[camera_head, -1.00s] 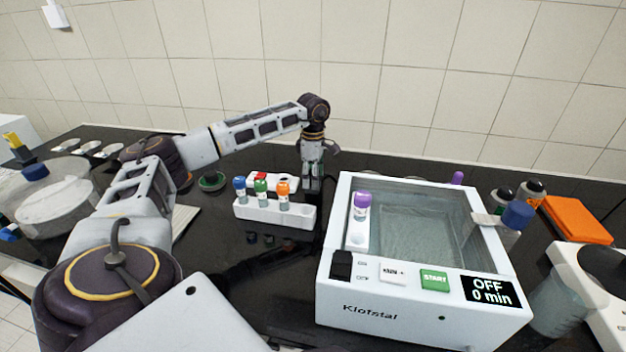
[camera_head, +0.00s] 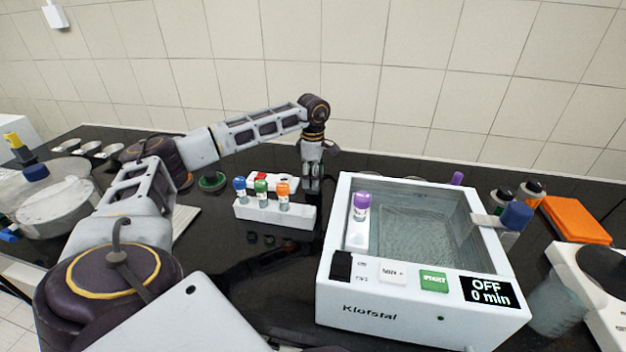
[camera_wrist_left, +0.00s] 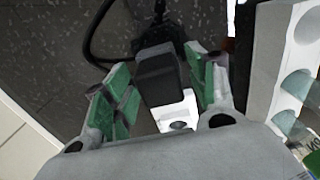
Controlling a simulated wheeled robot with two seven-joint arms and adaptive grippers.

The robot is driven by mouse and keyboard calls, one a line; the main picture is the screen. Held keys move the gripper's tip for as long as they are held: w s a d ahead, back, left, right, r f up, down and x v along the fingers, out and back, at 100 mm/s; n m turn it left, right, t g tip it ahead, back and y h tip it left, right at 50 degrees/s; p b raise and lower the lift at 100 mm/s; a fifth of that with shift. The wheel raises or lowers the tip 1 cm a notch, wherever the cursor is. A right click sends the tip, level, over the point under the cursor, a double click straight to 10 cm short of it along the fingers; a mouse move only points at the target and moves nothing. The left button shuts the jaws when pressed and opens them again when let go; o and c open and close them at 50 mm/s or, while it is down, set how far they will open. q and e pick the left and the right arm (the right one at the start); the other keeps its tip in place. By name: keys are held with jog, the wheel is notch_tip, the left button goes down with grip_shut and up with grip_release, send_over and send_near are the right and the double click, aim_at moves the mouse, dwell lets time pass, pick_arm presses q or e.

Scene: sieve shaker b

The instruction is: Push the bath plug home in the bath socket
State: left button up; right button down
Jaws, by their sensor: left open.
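In the left wrist view my left gripper (camera_wrist_left: 155,75) is open, with green pads on both sides of a dark block that looks like the bath plug (camera_wrist_left: 158,75). A white piece with a dark round spot, perhaps the bath socket (camera_wrist_left: 176,113), shows directly below the block in the picture. I cannot tell how deep the plug sits. The head view does not show the plug clearly. My right gripper is not seen.
The white tube rack (camera_head: 275,212) with blue, green and orange capped tubes stands close left of the gripper. A white strip with a red part (camera_head: 262,178) lies behind it. The white Klofstal bath (camera_head: 420,315) reads OFF, 0 min. A black cable (camera_wrist_left: 95,40) loops beside the fingers.

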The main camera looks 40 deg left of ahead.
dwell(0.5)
pick_arm(q)
grip_shut()
jog(key=shift+r+p, duration=0.15)
jog(key=shift+p, duration=0.15)
jog(key=shift+r+p, duration=0.45)
jog(key=shift+r, duration=0.15)
jog(key=shift+r+p, duration=1.8)
jog(key=shift+r, duration=0.65)
jog(key=shift+r+p, duration=1.05)
jog(key=shift+r, duration=0.25)
